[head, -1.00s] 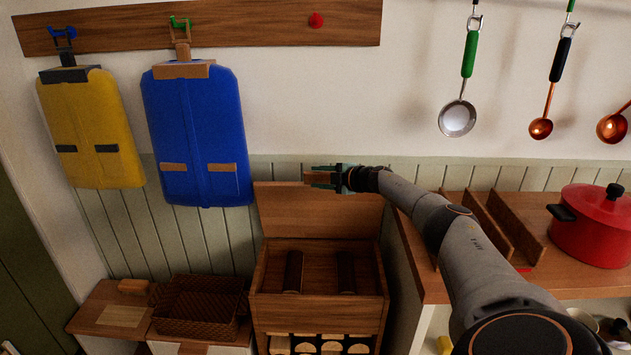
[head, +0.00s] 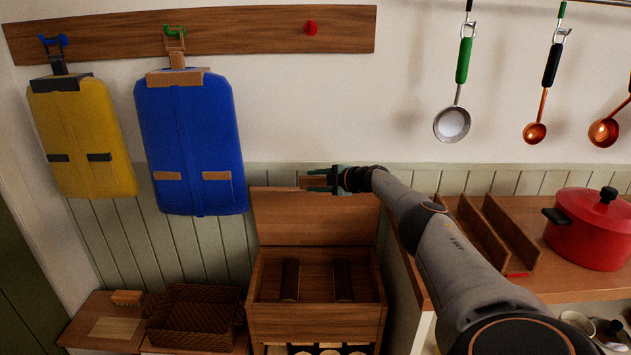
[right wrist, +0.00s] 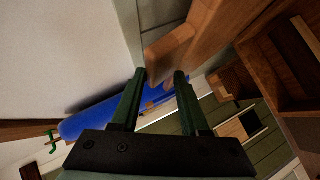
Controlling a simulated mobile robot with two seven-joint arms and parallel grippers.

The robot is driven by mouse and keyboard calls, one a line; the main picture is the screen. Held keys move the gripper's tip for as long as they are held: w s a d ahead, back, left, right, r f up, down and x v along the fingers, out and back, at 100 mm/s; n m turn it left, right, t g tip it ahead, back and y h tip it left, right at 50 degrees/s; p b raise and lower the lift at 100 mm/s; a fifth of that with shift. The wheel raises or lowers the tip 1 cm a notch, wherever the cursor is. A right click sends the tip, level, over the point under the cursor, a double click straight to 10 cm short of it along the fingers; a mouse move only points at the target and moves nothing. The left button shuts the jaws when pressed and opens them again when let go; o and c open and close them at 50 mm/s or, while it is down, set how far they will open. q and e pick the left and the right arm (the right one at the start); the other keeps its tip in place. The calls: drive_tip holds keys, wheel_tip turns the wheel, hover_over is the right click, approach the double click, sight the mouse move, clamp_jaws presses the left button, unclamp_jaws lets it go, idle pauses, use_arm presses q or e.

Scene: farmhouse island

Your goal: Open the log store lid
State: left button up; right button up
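The log store (head: 315,322) is a wooden box at the lower middle of the head view, with split logs showing at its bottom front. Its lid (head: 290,222) stands upright at the back, and the box's inside is exposed. My right gripper (head: 318,180) is at the lid's upper edge, in front of the wall. In the right wrist view, my right gripper (right wrist: 160,75) has its two green fingers apart. A wooden block (right wrist: 168,50), likely the lid's handle, lies at and partly between the fingertips; I cannot tell whether they touch it. My left gripper is not in view.
A blue hanging item (head: 190,145) and a yellow one (head: 80,140) hang left of the lid. A wicker basket (head: 195,318) is left of the box. A counter with a red pot (head: 590,235) stands at the right, under my right arm.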

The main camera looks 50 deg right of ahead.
drive_tip(key=shift+d+f, duration=0.1)
drive_tip(key=shift+f, duration=0.35)
drive_tip(key=shift+r, duration=0.1)
drive_tip(key=shift+s+p, duration=0.1)
drive_tip(key=shift+p, duration=0.3)
drive_tip(key=p+v, duration=0.2)
drive_tip(key=p, duration=0.1)
drive_tip(key=shift+s+d+r, duration=0.1)
drive_tip(key=shift+s+r, duration=0.1)
drive_tip(key=shift+s, duration=0.15)
drive_tip(key=shift+b+v, duration=0.85)
drive_tip(key=shift+v, duration=3.9)
drive_tip(key=shift+r, duration=0.1)
